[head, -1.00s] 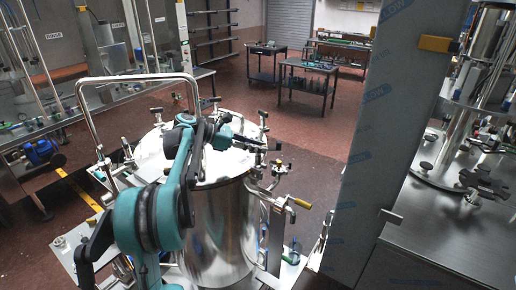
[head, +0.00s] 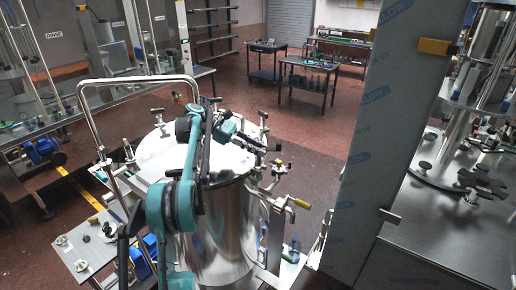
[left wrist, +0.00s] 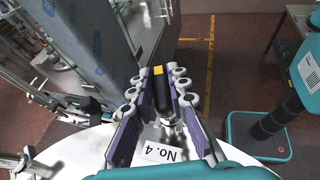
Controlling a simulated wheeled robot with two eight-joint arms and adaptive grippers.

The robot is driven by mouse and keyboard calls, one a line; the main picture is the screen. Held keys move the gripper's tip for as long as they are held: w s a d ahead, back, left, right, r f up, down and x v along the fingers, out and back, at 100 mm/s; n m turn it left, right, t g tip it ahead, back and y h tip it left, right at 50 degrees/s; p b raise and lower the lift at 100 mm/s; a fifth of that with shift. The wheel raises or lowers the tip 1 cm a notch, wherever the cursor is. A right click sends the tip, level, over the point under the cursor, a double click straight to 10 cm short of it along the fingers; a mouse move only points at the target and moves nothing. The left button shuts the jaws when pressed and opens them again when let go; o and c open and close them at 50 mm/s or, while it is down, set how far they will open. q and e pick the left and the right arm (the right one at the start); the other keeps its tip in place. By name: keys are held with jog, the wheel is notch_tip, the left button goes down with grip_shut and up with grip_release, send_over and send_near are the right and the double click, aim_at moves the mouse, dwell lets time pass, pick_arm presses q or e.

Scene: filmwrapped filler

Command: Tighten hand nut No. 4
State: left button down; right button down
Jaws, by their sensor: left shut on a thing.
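A steel vessel (head: 222,235) with a round lid (head: 155,152) stands in the middle of the head view, with several hand nuts around its rim. My left gripper (head: 264,149) reaches over the lid to its right edge. In the left wrist view, my left gripper (left wrist: 160,82) is shut on a black hand nut with a yellow mark (left wrist: 158,71), with the fingers on both sides of it. The label No. 4 (left wrist: 161,153) lies on the lid just below the nut, upside down. The fingers partly hide the nut. My right gripper is not in view.
A bent steel rail (head: 135,78) rises over the vessel's left side. A yellow-ended handle (head: 300,203) sticks out at its right. A tall film-wrapped column (head: 375,150) stands to the right. Two dark tables (head: 310,84) stand far back, with open floor before them.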

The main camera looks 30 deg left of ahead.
pick_arm(q)
jog(key=c, duration=1.5)
grip_release()
jog(key=shift+o, duration=0.2)
jog(key=v, duration=0.7)
jog(key=shift+a, duration=0.2)
jog(key=shift+r, duration=0.1)
